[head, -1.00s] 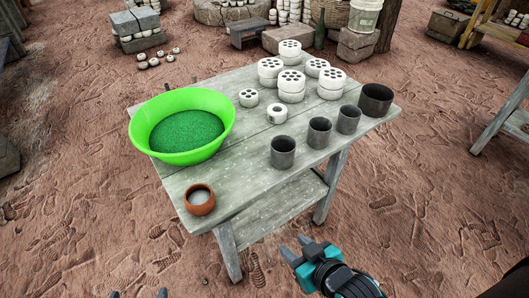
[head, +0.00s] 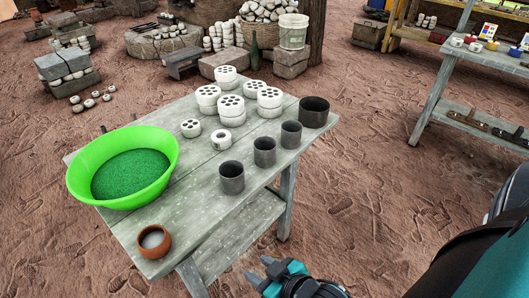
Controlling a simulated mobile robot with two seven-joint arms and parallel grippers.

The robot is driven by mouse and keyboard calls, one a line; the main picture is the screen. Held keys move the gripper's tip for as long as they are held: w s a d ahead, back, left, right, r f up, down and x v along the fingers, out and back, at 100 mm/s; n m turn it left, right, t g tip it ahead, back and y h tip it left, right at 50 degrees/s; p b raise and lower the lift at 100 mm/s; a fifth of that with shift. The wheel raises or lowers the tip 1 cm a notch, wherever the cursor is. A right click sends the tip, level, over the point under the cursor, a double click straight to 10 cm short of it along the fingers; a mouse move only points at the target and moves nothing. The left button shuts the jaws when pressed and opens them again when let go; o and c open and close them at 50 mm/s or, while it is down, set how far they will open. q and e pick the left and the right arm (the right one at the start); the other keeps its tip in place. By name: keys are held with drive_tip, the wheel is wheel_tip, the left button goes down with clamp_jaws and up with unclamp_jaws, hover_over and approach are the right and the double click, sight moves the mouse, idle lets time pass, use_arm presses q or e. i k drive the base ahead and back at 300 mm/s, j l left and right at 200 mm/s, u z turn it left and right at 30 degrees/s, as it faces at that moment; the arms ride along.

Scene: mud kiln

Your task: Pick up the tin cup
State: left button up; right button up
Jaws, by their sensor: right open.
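Three dark grey metal cups stand upright in a slanting row along the right side of the grey wooden table (head: 200,200): a near cup (head: 231,178), a middle cup (head: 265,152) and a far cup (head: 291,135). A wider dark metal pot (head: 313,113) stands behind them at the far right corner. I cannot tell which one is the tin cup. My right gripper (head: 259,269) is open and empty at the bottom of the picture, in front of the table and apart from the cups. My left gripper is not in view.
A green bowl (head: 80,180) of green grains and a small brown clay pot (head: 154,241) are on the table's left side. White perforated blocks (head: 207,100) stand at the back. A second table (head: 450,75) is at upper right. Reddish ground between the tables is open.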

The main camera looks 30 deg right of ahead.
sight(292, 130)
drive_tip(key=z, duration=1.3)
